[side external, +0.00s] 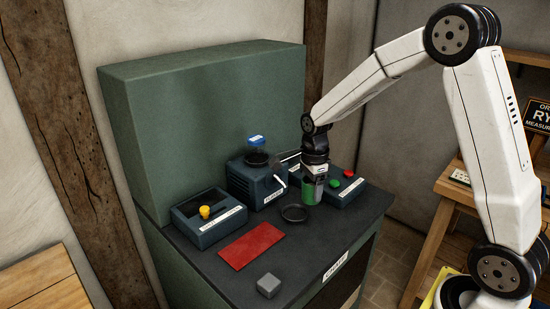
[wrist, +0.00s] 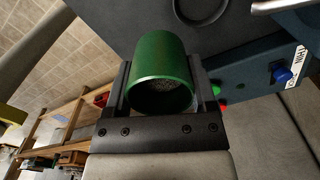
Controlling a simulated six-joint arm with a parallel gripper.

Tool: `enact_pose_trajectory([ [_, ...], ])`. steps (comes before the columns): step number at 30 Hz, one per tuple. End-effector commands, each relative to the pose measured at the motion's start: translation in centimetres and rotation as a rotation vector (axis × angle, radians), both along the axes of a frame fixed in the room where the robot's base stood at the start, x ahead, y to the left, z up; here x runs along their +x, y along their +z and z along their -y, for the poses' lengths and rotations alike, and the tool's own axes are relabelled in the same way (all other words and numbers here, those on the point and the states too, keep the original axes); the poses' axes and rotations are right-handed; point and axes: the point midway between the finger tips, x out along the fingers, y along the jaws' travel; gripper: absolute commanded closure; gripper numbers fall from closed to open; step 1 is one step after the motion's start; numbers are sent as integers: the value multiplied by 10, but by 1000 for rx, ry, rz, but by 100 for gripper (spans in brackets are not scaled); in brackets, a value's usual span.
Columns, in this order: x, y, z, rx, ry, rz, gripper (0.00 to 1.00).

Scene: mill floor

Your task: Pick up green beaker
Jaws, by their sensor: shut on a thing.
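The green beaker (side external: 312,192) is at my gripper (side external: 314,178) in the side view, just behind and right of a dark ring on the bench top. In the wrist view the beaker (wrist: 162,72) sits between the two dark fingers of my gripper (wrist: 163,92), which are shut on its sides. Its open mouth faces the camera, and a grey, grainy content shows inside. In the side view my gripper hides the beaker's upper part. I cannot tell whether its base touches the bench.
The dark ring (side external: 294,213) lies on the bench top (side external: 317,237). Around it are a red mat (side external: 251,245), a grey block (side external: 268,285), a box with a yellow knob (side external: 209,220), a blue-topped device (side external: 256,178) and a box with red and green buttons (side external: 346,187). A tall green panel (side external: 205,110) stands behind.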

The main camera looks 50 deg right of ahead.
Motion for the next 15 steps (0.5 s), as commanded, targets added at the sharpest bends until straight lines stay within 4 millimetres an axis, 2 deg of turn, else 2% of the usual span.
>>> enact_pose_trajectory([
  [7, -36, 16, -5, 0, 0, 1, 94],
  [15, -65, 29, -10, 0, 0, 1, 94],
])
